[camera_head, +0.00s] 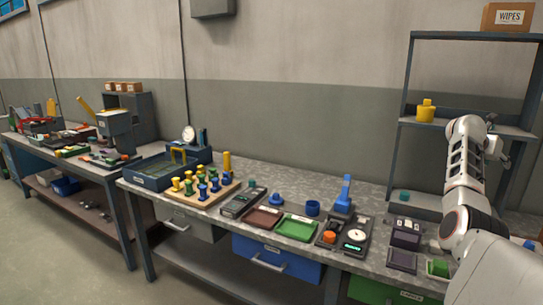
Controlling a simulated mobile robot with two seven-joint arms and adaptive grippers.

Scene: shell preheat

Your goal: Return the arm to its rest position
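My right arm rises from the lower right corner, in front of the bench's right end. It is bent, with its upper link raised before the shelf rack. The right gripper (497,148) appears small and dark beside the top of this arm, partly covered by the wrist. Its fingers are too small to read, and I see no object held there. My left arm and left gripper are out of view.
The grey workbench (359,225) holds a wooden peg board (205,198), a red tray (262,219), a green tray (297,228) and a blue stand (344,197). A shelf rack (396,150) bearing a yellow container (425,112) stands behind my arm. Another bench (122,171) is at left.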

